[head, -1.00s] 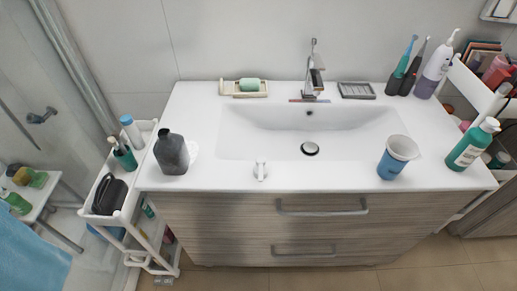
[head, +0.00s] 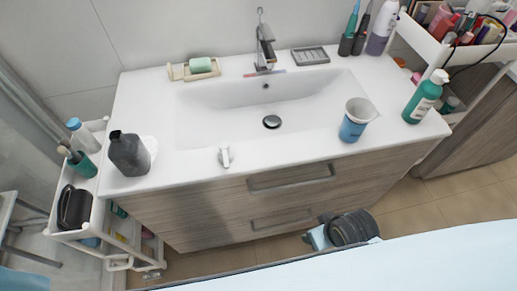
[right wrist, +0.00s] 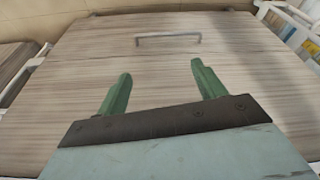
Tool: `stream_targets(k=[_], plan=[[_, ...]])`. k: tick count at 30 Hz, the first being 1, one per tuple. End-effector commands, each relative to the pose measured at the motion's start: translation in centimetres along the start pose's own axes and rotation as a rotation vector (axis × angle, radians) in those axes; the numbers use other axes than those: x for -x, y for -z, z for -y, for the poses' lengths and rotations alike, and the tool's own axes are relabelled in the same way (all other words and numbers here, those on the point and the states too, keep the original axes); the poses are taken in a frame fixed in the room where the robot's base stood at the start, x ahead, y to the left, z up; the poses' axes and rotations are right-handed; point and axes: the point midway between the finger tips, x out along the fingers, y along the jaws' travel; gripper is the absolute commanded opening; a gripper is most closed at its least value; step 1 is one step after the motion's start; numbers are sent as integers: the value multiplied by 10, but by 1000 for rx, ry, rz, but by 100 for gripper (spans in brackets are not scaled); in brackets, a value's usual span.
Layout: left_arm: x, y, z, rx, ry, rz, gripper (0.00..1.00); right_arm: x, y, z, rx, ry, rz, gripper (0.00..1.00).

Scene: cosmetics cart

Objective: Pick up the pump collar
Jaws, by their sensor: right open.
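A small white pump piece, which looks like the pump collar (head: 225,156), stands on the white washbasin counter (head: 193,166) near its front edge in the head view. A dark grey bottle (head: 129,155) without a visible pump stands to its left. My right gripper (right wrist: 160,82) is open and empty in the right wrist view, its green fingers apart in front of the wooden drawer fronts. In the head view only part of my right arm shows, low in front of the cabinet and away from the pump collar; its fingers are hidden there. My left gripper is not in view.
A blue-white cup (head: 355,122) and a green pump bottle (head: 425,97) stand on the counter's right side. A white cart (head: 85,211) is at the left, another (head: 428,44) at the right. Counter around the collar is clear.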

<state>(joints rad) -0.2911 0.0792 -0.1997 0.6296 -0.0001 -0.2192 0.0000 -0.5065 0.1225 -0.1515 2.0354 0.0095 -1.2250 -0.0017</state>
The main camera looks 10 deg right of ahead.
Motion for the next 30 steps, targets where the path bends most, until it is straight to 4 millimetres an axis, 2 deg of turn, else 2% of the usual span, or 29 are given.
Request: stream_targets(k=[1,5,8,12,21,26,30], plan=[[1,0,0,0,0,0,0,15,7,0,3,1,-16,70],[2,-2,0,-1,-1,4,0,50,26,3,23,10,-73,70],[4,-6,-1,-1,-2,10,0,79,60,15,89,46,-209,70],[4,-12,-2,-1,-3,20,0,87,94,37,169,109,-379,70],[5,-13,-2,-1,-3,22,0,99,144,84,306,268,-728,70],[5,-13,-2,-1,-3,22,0,110,160,104,358,381,-946,70],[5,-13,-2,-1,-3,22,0,121,165,108,371,458,-1100,70]])
